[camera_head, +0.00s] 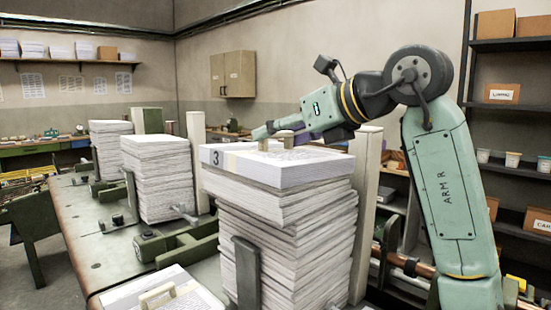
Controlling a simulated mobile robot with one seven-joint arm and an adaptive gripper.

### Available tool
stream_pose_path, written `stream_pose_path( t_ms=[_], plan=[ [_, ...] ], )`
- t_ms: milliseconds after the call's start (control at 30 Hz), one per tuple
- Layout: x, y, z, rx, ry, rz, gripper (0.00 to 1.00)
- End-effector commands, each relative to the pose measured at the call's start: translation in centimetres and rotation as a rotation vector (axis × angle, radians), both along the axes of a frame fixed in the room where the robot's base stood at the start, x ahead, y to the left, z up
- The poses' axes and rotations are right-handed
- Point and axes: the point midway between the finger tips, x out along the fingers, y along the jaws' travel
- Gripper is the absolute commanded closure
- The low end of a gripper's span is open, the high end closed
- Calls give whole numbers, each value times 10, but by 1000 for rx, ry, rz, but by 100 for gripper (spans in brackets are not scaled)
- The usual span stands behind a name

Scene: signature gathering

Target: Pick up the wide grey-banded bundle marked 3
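The bundle marked 3 (270,172) is a thick, wide block of white paper lying flat on top of the tall front stack of sheets (290,235). A dark "3" shows on a grey patch at its left corner, with a pale band beside it. My arm reaches in from the right, and my gripper (262,131) is low over or just behind the bundle's far edge. Small beige blocks (284,138) show at the bundle's top, near my gripper. I cannot tell whether my gripper touches the bundle, or whether its fingers are open or shut.
Two more tall paper stacks stand farther back on the bench (85,225), the nearer one (158,180) left of the front stack. Pale upright posts (366,190) and green clamp parts (180,245) crowd the stacks. Shelves with boxes (501,94) stand at right.

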Motion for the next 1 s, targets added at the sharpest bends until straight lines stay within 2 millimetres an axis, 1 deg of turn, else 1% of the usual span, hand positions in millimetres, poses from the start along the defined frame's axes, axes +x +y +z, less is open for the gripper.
stream_pose_path(
  t_ms=[33,67,733,767,1000],
  plan=[
    [0,0,0,0,0,0,41],
    [0,0,0,0,0,0,43],
    [0,0,0,0,0,0,88],
    [0,0,0,0,0,0,89],
    [0,0,2,2,-2,0,89]
  ],
)
